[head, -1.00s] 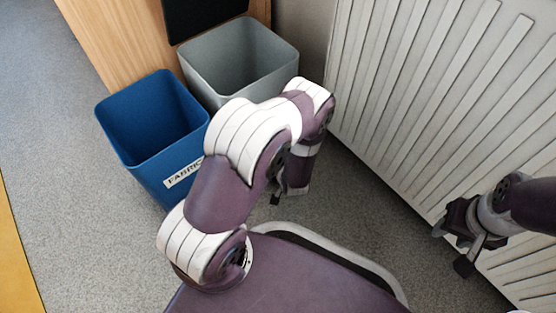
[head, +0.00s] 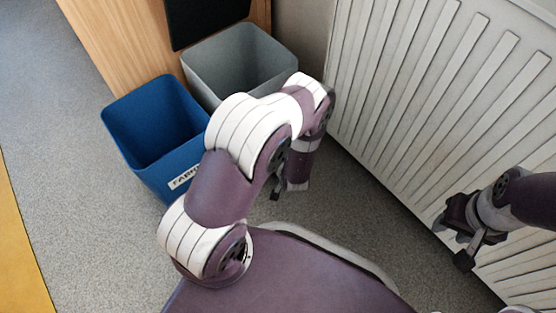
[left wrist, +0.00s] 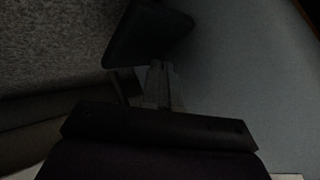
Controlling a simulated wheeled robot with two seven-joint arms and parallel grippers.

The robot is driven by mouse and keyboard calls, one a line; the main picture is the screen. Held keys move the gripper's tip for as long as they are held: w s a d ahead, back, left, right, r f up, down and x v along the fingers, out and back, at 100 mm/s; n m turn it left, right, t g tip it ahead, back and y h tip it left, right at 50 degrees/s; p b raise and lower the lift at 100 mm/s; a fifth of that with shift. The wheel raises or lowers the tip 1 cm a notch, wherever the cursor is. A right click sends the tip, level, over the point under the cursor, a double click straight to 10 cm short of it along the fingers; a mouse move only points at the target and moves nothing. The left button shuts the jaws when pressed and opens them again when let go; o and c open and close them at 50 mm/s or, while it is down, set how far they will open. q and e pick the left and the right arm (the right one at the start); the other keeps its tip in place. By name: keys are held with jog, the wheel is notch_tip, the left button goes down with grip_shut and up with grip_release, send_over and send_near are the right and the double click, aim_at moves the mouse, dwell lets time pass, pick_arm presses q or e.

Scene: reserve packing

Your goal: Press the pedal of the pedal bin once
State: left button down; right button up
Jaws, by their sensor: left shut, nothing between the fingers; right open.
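The open grey bin (head: 238,75) stands at the upper middle of the head view, with a dark panel (head: 205,18) upright behind it; I cannot tell whether this is a raised lid. No pedal shows in the head view. In the left wrist view a dark flat piece (left wrist: 148,32), possibly the pedal, lies just beyond my left gripper (left wrist: 160,68). That gripper is shut and empty, close to the piece; I cannot tell if they touch. My left arm hides most of it in the head view. My right gripper (head: 462,238) is open, at the right by the radiator.
A blue bin (head: 160,130) with a white label stands in front of the grey bin. A ribbed white radiator (head: 420,100) fills the right side. A wooden panel (head: 120,40) stands behind the bins. Grey carpet (head: 75,180) is clear at the left.

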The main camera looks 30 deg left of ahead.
pick_arm(q)
notch_tip(320, 180, up, 5)
jog(key=p, duration=0.5)
jog(key=shift+r, duration=0.1)
dwell(0.7)
